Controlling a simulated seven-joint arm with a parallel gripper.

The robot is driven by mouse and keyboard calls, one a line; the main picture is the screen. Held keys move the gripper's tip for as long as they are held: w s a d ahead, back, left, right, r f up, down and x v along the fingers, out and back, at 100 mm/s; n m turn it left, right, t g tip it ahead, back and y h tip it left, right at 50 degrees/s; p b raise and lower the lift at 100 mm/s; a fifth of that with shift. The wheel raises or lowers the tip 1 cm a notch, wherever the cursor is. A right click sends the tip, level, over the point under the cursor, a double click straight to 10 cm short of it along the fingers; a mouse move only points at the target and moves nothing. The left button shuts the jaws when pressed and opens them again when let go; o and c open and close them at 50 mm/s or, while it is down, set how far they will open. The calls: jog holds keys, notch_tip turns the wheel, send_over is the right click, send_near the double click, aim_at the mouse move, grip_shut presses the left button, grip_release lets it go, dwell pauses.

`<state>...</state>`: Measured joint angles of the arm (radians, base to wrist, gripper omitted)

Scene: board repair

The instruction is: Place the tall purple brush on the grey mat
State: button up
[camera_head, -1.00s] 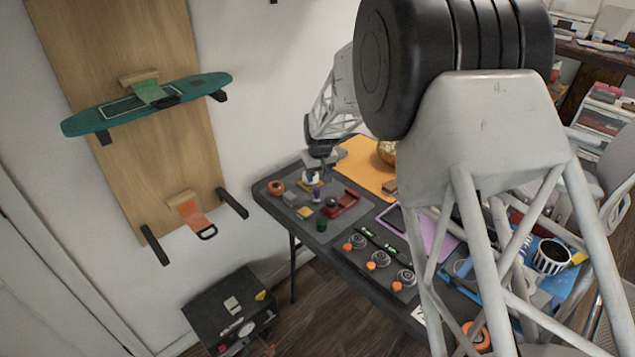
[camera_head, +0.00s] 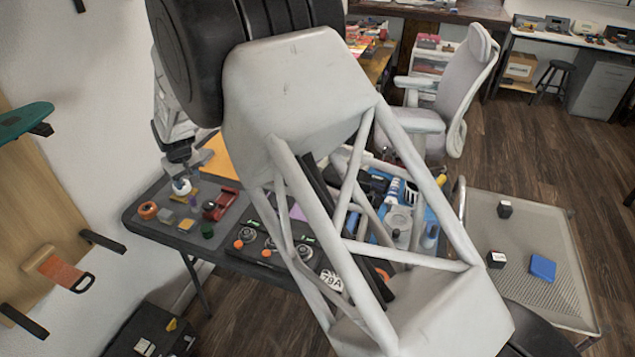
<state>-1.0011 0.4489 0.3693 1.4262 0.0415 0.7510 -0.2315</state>
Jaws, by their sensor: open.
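The grey mat (camera_head: 160,193) lies on the left end of the dark table, with several small parts on it. A small purple upright shape (camera_head: 193,200) among those parts may be the tall purple brush; it is too small to be sure. My gripper (camera_head: 181,168) is over the back of the mat, pointing down, just above a white round part (camera_head: 181,187). It is open, and I see nothing held in it. My own arm hides the middle of the table.
An orange wheel (camera_head: 148,210) and a red tool (camera_head: 220,205) lie close by. An orange sheet (camera_head: 217,158) lies behind. A blue tray (camera_head: 430,235) stands at the table's right. A mesh cart (camera_head: 540,225) holds a blue box (camera_head: 542,268) and black boxes.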

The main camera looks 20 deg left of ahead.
jog(key=w+d+r+m, duration=0.1)
jog(key=w+d+r, duration=0.2)
jog(key=d+r, duration=0.35)
jog(key=w+d+r+m, duration=0.1)
jog(key=w+d+r, duration=0.2)
jog(key=d, duration=0.6)
jog(key=w+d+r+m, duration=0.1)
jog(key=w+d+r, duration=0.1)
jog(key=d+r, duration=0.45)
jog(key=s+d+r+m+t, duration=0.15)
jog(key=d+r, duration=0.25)
jog(key=d, duration=0.9)
jog(key=d+r+m, duration=0.2)
jog(key=d+r, duration=0.2)
jog(key=d, duration=0.8)
jog(key=s+d+r+m, duration=0.1)
jog(key=s+d, duration=0.3)
jog(key=d, duration=0.4)
jog(key=s+d+r+m+h, duration=0.1)
jog(key=s+d, duration=0.3)
jog(key=d, duration=0.3)
jog(key=s+d+r+m, duration=0.15)
jog(key=s+d, duration=0.25)
jog(key=d, duration=0.4)
jog(key=s+d+f+m, duration=0.3)
jog(key=s+d, duration=0.9)
jog(key=s, duration=0.5)
jog(key=shift+d+f+m+h, duration=0.15)
jog(key=shift+d+m+h, duration=0.05)
jog(key=shift+m+h, duration=0.25)
